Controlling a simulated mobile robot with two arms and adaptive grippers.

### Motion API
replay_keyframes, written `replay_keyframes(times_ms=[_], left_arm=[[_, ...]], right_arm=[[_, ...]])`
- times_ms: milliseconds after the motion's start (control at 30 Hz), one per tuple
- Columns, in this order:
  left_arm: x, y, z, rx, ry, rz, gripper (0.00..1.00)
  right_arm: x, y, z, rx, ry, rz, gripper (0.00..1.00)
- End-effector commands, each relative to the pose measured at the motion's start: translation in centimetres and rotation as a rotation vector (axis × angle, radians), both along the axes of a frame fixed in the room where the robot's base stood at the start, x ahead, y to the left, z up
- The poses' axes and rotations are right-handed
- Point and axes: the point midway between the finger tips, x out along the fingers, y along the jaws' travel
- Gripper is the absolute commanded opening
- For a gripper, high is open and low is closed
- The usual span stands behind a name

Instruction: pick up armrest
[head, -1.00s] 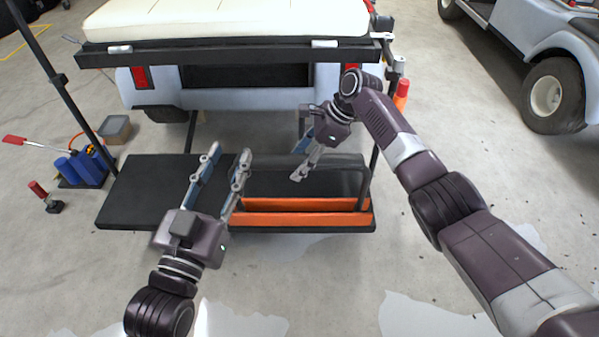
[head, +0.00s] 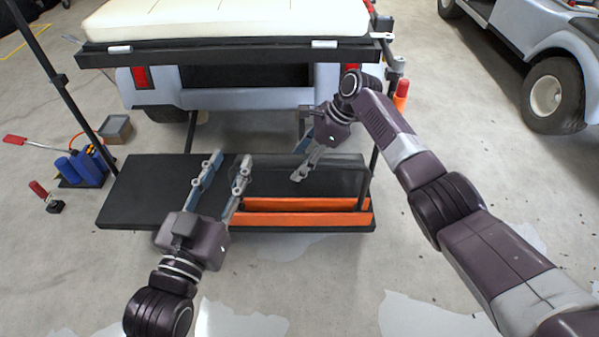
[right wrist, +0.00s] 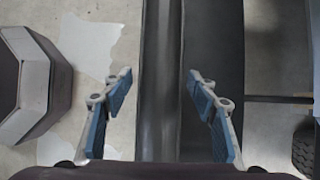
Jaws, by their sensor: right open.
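A long dark bar, which looks like the armrest, (head: 338,162) runs crosswise above the black platform behind two orange strips. My right gripper (head: 301,163) is open over this bar. In the right wrist view the dark bar (right wrist: 161,80) passes between the two spread fingers, with a visible gap on each side. My left gripper (head: 231,158) is open over the platform, its fingers pointing away near the bar's left end. The left end of the bar is partly hidden by this gripper.
The black platform (head: 143,190) with orange strips (head: 300,220) lies behind the cart (head: 160,95). A black post (head: 62,90) stands at left, near a blue jack-like device (head: 85,167). A second cart's wheel (head: 548,95) is at right. Floor is clear in front.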

Motion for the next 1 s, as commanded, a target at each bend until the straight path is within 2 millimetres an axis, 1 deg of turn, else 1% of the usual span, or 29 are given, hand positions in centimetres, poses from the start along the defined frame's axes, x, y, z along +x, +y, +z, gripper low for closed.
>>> replay_keyframes(times_ms=[333, 800, 833, 1000], left_arm=[[-0.01, 0.04, -0.07, 0.002, 0.003, 0.001, 0.33], [-0.02, 0.06, -0.03, 0.001, 0.001, 0.001, 0.33], [-0.02, 0.06, -0.03, 0.001, 0.001, 0.001, 0.33], [-0.03, 0.06, -0.02, 0.001, 0.001, 0.001, 0.33]], right_arm=[[-0.01, 0.01, -0.03, 0.0, 0.0, 0.0, 0.54], [-0.01, 0.0, -0.01, 0.0, 0.0, 0.0, 0.02], [-0.01, 0.0, -0.01, 0.0, 0.0, 0.0, 0.0], [-0.02, 0.0, -0.01, 0.0, 0.001, 0.0, 0.0]])
